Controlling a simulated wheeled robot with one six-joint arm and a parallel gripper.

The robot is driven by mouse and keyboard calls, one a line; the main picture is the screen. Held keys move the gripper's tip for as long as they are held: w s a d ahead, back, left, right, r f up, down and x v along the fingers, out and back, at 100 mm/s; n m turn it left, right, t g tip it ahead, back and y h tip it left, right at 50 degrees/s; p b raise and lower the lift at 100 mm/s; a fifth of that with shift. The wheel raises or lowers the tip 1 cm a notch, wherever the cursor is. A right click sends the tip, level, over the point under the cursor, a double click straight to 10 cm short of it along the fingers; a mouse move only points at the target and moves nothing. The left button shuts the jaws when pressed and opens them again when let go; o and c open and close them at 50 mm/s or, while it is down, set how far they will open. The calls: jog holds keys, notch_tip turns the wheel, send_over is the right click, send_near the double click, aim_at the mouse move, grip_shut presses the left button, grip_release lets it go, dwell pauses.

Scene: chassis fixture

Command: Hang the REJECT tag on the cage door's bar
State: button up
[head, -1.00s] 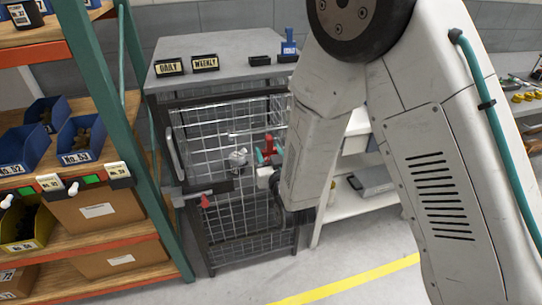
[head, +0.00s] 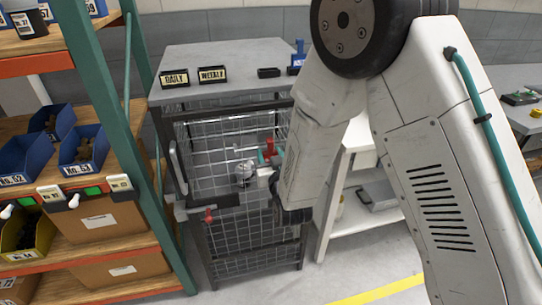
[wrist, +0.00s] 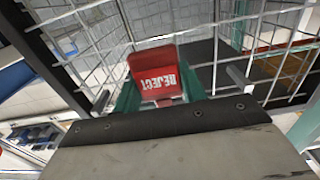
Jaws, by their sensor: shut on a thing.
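The red REJECT tag (wrist: 157,72) stands between the teal fingers of my gripper (wrist: 160,91) in the wrist view, its white lettering facing the camera. My gripper is shut on it. In the head view the tag (head: 270,147) shows small and red at my gripper (head: 267,157), in front of the cage's upper mesh. The wire cage (head: 224,134) has a dark frame, and wire mesh (wrist: 82,45) rises behind and beside the tag in the wrist view. I cannot tell whether the tag touches a bar. My arm hides the cage's right side.
A red piece (head: 208,214) sits on the cage's front at left. DAILY (head: 174,79) and WEEKLY (head: 212,74) holders stand on the cage top. Shelving with blue bins (head: 84,149) is close on the left. A white bench (head: 372,205) stands to the right. Floor in front is clear.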

jog(key=shift+f, duration=0.3)
jog(key=o, duration=0.9)
